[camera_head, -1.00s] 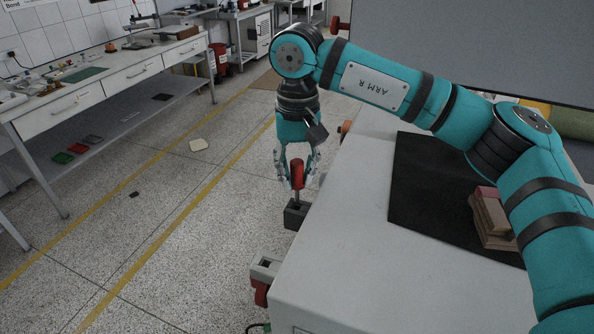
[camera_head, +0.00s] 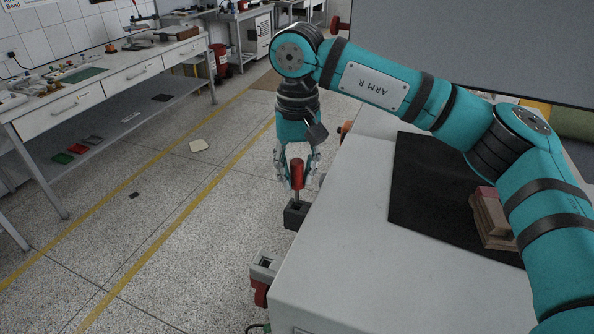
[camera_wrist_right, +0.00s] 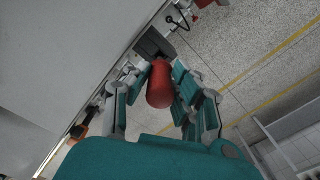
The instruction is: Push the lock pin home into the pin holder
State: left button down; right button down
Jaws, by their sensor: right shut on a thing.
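The lock pin (camera_head: 297,174) has a red handle with a grey shaft below it. My right gripper (camera_head: 297,180) points down and is shut on the red handle. The shaft's lower end meets the dark grey pin holder (camera_head: 296,215), fixed at the side edge of the white-topped table. How deep the shaft sits inside cannot be told. In the right wrist view, the red handle (camera_wrist_right: 160,84) is between the fingers, and the dark holder (camera_wrist_right: 153,44) is just beyond it. My left gripper does not show.
A grey bracket with a red part (camera_head: 263,278) sticks out from the table's side, nearer to me. A black mat (camera_head: 430,195) and stacked wooden blocks (camera_head: 492,222) lie on the table (camera_head: 340,255). Open floor lies to the left, before a workbench (camera_head: 110,85).

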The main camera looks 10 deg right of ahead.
aim_at(297, 202)
jog(key=shift+f+b, duration=2.05)
jog(key=shift+f, duration=0.75)
jog(key=c, duration=1)
grip_release()
jog(key=shift+c, duration=0.2)
jog(key=shift+r, duration=0.1)
notch_tip(297, 202, up, 12)
jog(key=shift+f, duration=0.1)
